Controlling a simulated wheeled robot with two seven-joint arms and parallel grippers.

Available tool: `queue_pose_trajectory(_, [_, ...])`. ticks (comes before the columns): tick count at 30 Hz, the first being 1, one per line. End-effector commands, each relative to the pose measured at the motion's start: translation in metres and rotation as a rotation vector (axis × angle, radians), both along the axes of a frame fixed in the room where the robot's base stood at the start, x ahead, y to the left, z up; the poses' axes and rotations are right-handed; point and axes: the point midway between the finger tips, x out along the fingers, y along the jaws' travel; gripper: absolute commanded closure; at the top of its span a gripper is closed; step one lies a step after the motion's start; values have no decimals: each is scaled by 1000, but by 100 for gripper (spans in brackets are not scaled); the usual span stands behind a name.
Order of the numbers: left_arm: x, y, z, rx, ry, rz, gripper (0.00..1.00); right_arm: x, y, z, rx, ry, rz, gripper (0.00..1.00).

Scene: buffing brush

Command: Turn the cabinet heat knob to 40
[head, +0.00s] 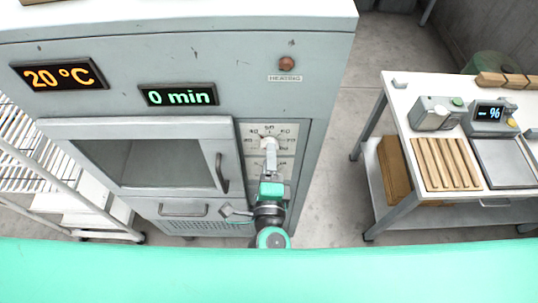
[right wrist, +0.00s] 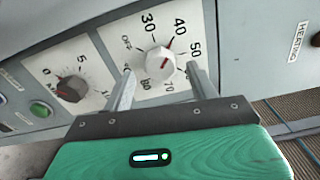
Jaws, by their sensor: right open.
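The heat knob (right wrist: 160,62) is a white round knob with a red mark, on a white dial plate numbered from 30 upward with an OFF mark. The red mark points toward the upper right of the wrist picture, near the 40 side; its exact reading is hard to tell. My right gripper (right wrist: 162,84) is open, its two fingers on either side of the knob, with gaps showing. In the head view the right gripper (head: 270,162) is in front of the dial panel and partly covers it. My left gripper is out of view.
A dark timer knob (right wrist: 72,88) is beside the heat knob, with a green button (right wrist: 40,109) further left. The heating lamp (head: 286,64) is above the dial. A "0 min" display (head: 178,96) is on the cabinet. A side table (head: 400,97) stands right, across open floor.

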Motion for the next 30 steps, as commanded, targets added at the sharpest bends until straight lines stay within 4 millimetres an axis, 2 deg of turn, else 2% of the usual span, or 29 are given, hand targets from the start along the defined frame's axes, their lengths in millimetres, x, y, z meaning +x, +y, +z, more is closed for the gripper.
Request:
queue_pose_trajectory(1, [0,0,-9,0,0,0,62,-11,0,-5,1,3,0,41])
queue_pose_trajectory(9, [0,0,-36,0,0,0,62,-66,0,-6,0,3,0,41])
queue_pose_trajectory(15, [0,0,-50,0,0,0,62,-99,0,-5,0,3,1,41])
queue_pose_trajectory(21, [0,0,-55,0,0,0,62,-114,-1,-1,0,0,-1,41])
queue_pose_trajectory(30, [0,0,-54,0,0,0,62,-116,0,0,0,0,0,41])
